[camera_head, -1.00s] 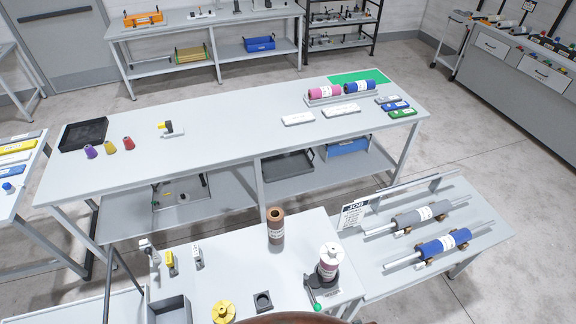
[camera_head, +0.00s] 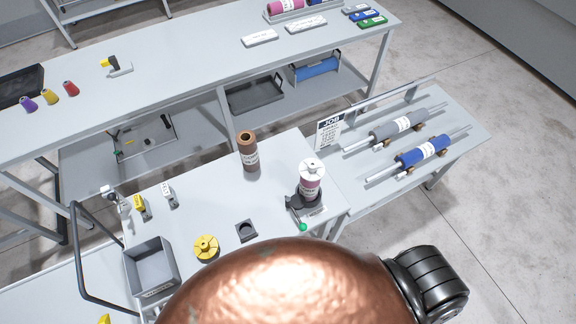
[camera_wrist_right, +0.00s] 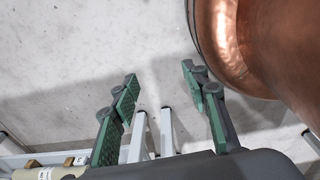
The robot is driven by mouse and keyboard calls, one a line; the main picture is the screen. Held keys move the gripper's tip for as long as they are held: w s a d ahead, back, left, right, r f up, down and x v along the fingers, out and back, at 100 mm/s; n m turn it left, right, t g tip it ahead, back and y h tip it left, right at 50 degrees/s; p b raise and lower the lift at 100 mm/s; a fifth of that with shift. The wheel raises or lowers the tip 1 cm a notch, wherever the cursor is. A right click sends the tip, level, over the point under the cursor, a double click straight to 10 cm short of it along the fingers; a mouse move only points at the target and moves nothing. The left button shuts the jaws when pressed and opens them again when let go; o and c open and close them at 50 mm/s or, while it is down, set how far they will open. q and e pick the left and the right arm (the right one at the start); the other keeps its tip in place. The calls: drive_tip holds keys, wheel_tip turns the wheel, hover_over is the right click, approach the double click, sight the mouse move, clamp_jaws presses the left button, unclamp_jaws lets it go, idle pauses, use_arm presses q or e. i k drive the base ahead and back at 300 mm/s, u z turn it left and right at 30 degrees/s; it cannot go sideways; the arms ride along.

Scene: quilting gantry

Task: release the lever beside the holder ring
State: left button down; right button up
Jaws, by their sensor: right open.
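The lever with a green knob (camera_head: 303,227) sticks out at the front of the dark holder ring (camera_head: 293,202) on the near table. A spool with a white top and a labelled pinkish body (camera_head: 312,178) stands upright in the ring. In the right wrist view, my right gripper (camera_wrist_right: 159,80) is open and empty, its green-padded fingers apart above bare floor. Neither lever nor ring shows in that view. In the head view I see no fingers of my right gripper, and my left gripper is not in view.
A job sign (camera_head: 329,132) and a rack with grey (camera_head: 398,127) and blue (camera_head: 422,152) rolls stand to the right.

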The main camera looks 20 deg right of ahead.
sight(297, 202)
drive_tip(key=u, duration=1.1)
drive_tip(key=k, duration=0.7)
drive_tip(key=z, duration=1)
